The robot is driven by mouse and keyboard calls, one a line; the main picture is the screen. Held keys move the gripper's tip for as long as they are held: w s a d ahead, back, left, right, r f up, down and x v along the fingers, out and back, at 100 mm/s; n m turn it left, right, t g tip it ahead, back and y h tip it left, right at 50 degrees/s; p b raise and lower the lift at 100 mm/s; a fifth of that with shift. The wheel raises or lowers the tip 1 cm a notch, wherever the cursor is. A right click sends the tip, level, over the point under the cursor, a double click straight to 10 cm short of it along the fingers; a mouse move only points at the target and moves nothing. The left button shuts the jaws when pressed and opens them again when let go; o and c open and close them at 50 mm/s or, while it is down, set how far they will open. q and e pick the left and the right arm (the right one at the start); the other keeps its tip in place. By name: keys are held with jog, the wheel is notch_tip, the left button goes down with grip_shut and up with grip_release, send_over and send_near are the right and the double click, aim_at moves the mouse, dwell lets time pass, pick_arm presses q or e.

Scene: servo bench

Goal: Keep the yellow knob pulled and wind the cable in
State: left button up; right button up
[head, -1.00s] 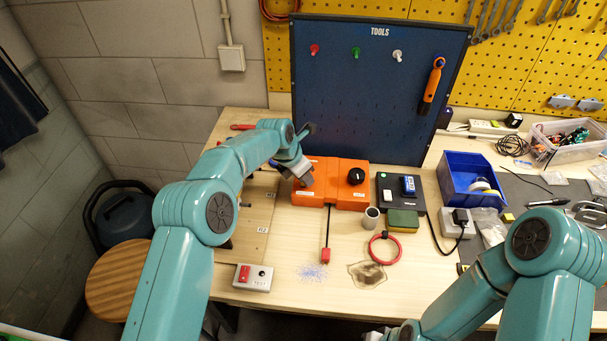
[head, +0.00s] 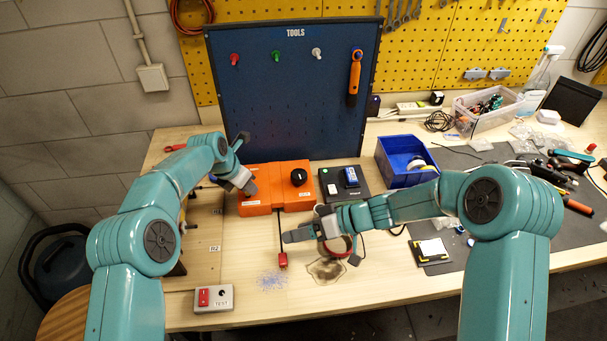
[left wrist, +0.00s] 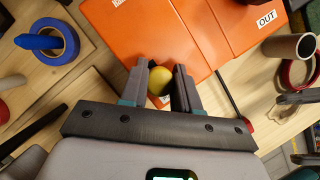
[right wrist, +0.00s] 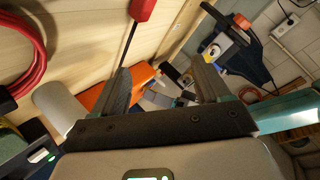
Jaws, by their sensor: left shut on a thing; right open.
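The orange box (head: 262,203) has a black round knob (head: 298,177) on top and stands at the foot of the blue tool panel. In the left wrist view, my left gripper (left wrist: 161,72) is shut on the yellow knob (left wrist: 159,81) at the orange box's side. In the head view my left gripper (head: 248,188) hides the yellow knob. The black cable (head: 279,222) runs out from the box's front to a red end piece (head: 282,259) on the bench. My right gripper (head: 288,237) is open and empty above the bench, close beside the cable; the right wrist view shows its fingers apart (right wrist: 163,84).
A grey box with a red switch (head: 214,298) stands at the front. A black device (head: 337,185) and a blue bin (head: 403,158) stand right of the orange box.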

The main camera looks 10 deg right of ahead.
aim_at(302, 175)
jog(key=w+d+r+n+t+h, duration=0.1)
jog(key=w+d+r+n+t, duration=0.15)
jog(key=w+d, duration=0.35)
jog(key=w+d+r+n+t, duration=0.1)
jog(key=w+d+t, duration=0.2)
jog(key=w+d, duration=0.25)
jog(key=shift+n, duration=0.25)
jog(key=x, duration=1.2)
jog(key=shift+w+r, duration=0.2)
jog(key=shift+r, duration=0.1)
jog(key=shift+r+t, duration=0.1)
jog(key=shift+t, duration=0.15)
jog(key=c, duration=1)
